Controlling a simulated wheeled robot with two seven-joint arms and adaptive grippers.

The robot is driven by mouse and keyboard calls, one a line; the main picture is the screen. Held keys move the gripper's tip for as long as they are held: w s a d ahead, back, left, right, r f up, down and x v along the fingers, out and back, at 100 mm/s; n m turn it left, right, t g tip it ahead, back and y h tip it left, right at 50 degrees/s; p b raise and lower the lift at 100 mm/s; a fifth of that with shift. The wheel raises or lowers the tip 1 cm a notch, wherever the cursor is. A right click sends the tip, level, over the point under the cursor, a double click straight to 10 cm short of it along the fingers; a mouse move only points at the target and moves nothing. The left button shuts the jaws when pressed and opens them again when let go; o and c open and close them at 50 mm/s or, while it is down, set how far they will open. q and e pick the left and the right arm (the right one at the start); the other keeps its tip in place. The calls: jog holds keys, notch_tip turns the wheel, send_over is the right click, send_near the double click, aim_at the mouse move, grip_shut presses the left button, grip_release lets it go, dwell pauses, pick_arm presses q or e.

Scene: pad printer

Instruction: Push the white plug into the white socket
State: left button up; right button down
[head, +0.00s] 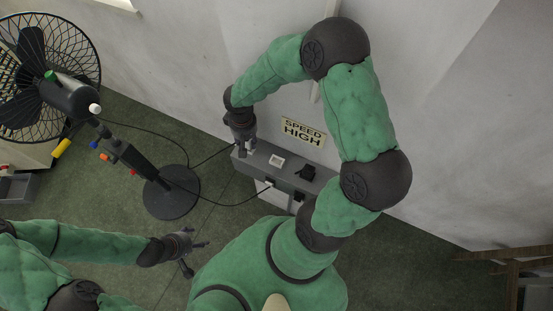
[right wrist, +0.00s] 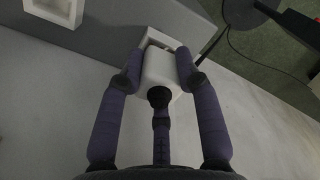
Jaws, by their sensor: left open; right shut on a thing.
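The white plug (right wrist: 158,72) is a blocky piece in my right gripper (right wrist: 159,64), seen in the right wrist view. Both fingers close on its sides. Its far end is at the white socket (right wrist: 152,36), a raised rim on the grey box; the plug hides much of the opening, so I cannot tell how deep it sits. In the head view my right gripper (head: 243,147) is at the left end of the grey box (head: 318,181) and hides the plug. My left gripper (head: 197,257) is open and empty, low over the floor, away from the box.
Another white-rimmed opening (head: 277,161) is on the box top, beside a black fitting (head: 305,172). The box stands by the wall under a "SPEED HIGH" sign (head: 303,132). A fan (head: 70,97) on a round base (head: 171,192) stands left, with black cables running toward the box.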

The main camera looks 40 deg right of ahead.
jog(key=shift+r+p, duration=1.85)
jog(key=shift+r, duration=1.1)
pick_arm(q)
notch_tip(320, 180, up, 4)
jog(key=shift+f, duration=0.1)
